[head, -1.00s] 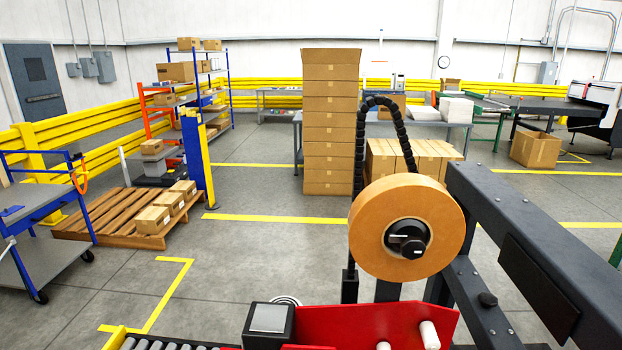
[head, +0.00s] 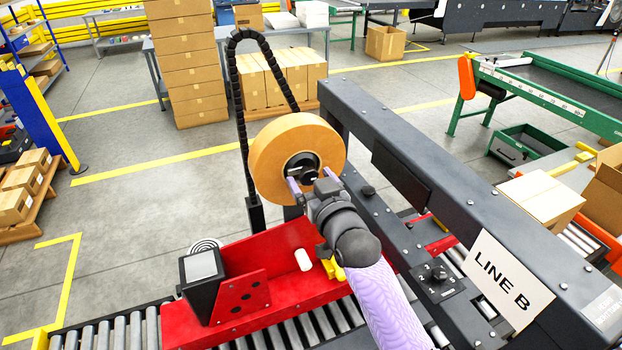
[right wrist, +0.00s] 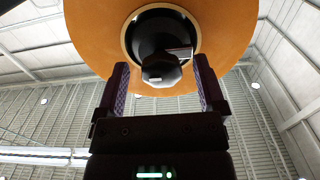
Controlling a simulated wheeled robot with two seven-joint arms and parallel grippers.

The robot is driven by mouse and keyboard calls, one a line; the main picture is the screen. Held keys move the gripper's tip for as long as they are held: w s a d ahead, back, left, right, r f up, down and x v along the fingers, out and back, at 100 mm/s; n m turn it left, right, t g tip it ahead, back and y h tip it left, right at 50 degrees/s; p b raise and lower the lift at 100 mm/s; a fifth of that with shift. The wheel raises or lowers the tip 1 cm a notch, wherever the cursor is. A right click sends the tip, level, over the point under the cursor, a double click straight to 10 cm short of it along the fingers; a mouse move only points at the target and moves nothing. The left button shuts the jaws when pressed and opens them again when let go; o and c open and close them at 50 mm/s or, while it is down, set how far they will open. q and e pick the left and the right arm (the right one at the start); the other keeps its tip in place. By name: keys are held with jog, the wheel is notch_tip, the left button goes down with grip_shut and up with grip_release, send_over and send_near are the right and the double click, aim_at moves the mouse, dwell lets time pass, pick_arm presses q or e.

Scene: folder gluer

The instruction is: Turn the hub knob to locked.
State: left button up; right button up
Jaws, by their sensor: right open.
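The orange-brown tape roll (head: 262,165) stands upright on the machine. The black hub with its knob (head: 301,165) is at its centre. In the right wrist view the dark faceted knob (right wrist: 161,70) has a pale mark on it, and the tape roll (right wrist: 90,35) fills the top. My right gripper (head: 311,181) is open in front of the hub. In the right wrist view its two fingers (right wrist: 162,80) stand on either side of the knob, with a visible gap on both sides. How deep they reach is unclear. My left gripper is not in view.
A red machine bed (head: 285,275) and roller conveyor (head: 110,335) lie below the roll. A black cable chain (head: 236,100) arches behind it. A dark beam (head: 440,190) with a LINE B sign (head: 505,275) runs along the right. A small knob panel (head: 437,276) sits below the beam.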

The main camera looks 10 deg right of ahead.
jog(key=shift+c, duration=0.2)
grip_shut()
jog(key=shift+n, duration=0.3)
jog(key=n+p, duration=0.1)
jog(key=n, duration=0.2)
jog(key=shift+r, duration=0.1)
jog(key=n, duration=0.4)
jog(key=shift+n+p, duration=0.3)
jog(key=shift+p, duration=0.1)
jog(key=n, duration=0.5)
jog(key=shift+n, duration=2.3)
